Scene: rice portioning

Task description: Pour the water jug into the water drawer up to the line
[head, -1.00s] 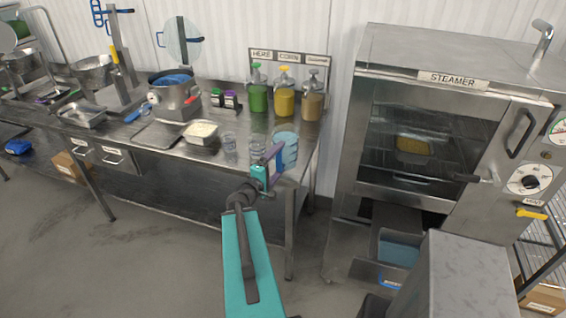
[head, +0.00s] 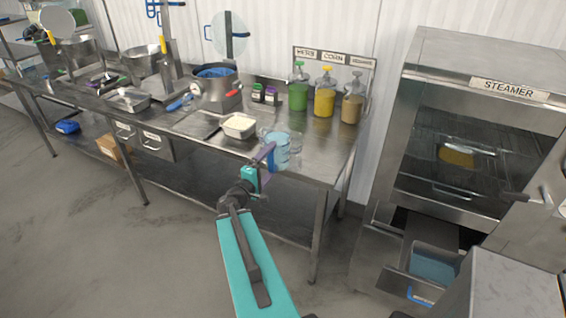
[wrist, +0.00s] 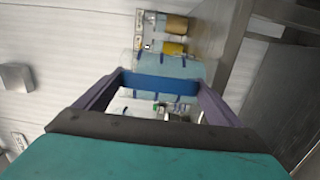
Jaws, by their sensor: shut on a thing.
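The water jug (head: 281,148) is light blue and see-through. In the head view it appears over the front right part of the steel table. My gripper (head: 265,156) is shut on the jug, with its purple fingers at the jug's near side. In the wrist view, a blue handle bar (wrist: 160,84) lies between my fingertips, with the clear jug body (wrist: 165,66) beyond it. I cannot tell the jug's water level. The water drawer (head: 398,286) is pulled out below the steamer, with bluish water (head: 434,266) inside. Its fill line is not clear.
The steamer (head: 490,60) stands right of the table (head: 205,152), with a floor gap between. Green, yellow and brown bottles (head: 324,100), a white-filled pan (head: 239,127) and a pot (head: 214,92) stand on the table. Clear cups show partly behind the jug. Floor in front is open.

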